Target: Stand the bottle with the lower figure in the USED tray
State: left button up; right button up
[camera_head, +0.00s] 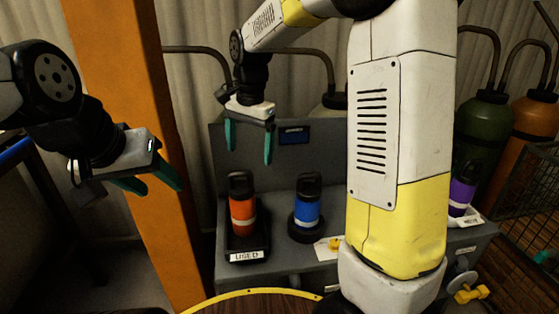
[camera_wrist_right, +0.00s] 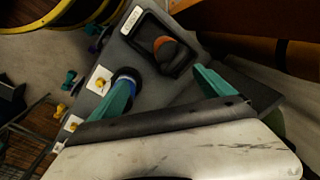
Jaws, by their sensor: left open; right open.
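An orange bottle (camera_head: 242,212) with a black cap stands upright in the black tray (camera_head: 262,241) labelled USED; the bottle (camera_wrist_right: 166,48) and tray (camera_wrist_right: 143,43) also show in the right wrist view. A blue bottle (camera_head: 307,208) stands upright on a round black base to the right of the tray. A purple bottle (camera_head: 462,190) stands further right, partly hidden by my right arm. No figures on the bottles are readable. My right gripper (camera_head: 249,156) is open and empty, above and behind the orange bottle. My left gripper (camera_head: 155,187) is open and empty, far left.
An orange post (camera_head: 135,100) stands between my left gripper and the bench. Green and orange tanks (camera_head: 483,125) and a wire basket (camera_head: 525,200) are at the right.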

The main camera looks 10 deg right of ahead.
jog(key=s+d+r+n+t, duration=0.1)
jog(key=s+d+n, duration=0.1)
jog(key=s, duration=0.4)
jog(key=s+d+r+n+t+y, duration=0.1)
jog(key=s+d+r+n+t, duration=0.1)
jog(key=s+d, duration=0.3)
jog(key=s+d+r+n+t, duration=0.2)
jog(key=s+d+n, duration=0.2)
jog(key=s, duration=0.5)
jog(key=shift+s, duration=0.2)
